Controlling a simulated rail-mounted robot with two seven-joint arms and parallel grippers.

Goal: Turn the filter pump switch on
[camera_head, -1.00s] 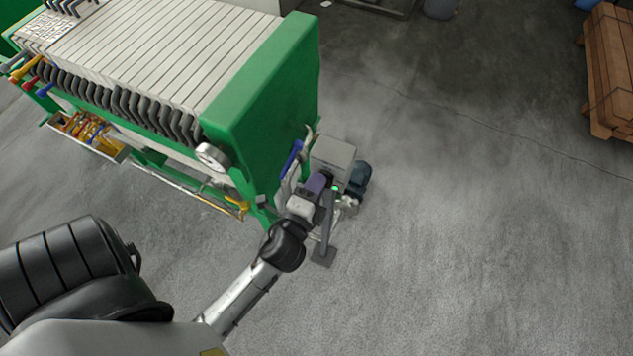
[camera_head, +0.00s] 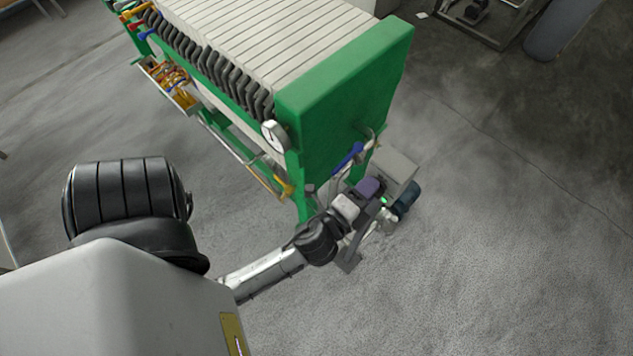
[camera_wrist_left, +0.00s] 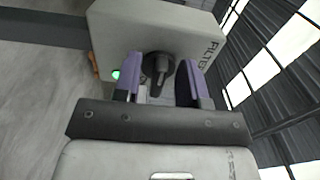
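The filter pump control box (camera_head: 394,168) is a grey box beside the green filter press; in the left wrist view the box (camera_wrist_left: 120,28) carries lettering that reads in part "FILTE". A black rotary switch (camera_wrist_left: 157,68) stands on its face, with a lit green lamp (camera_wrist_left: 115,75) to its left. My left gripper (camera_head: 376,192) is at the box. In the left wrist view its purple fingers (camera_wrist_left: 160,80) are apart, with the switch between them; I see gaps beside the knob. My right gripper is not in view.
The green filter press (camera_head: 345,85) with its pale plates stands just beside the box. A blue-handled valve (camera_head: 347,157) and a dark blue motor (camera_head: 407,198) are close to the gripper.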

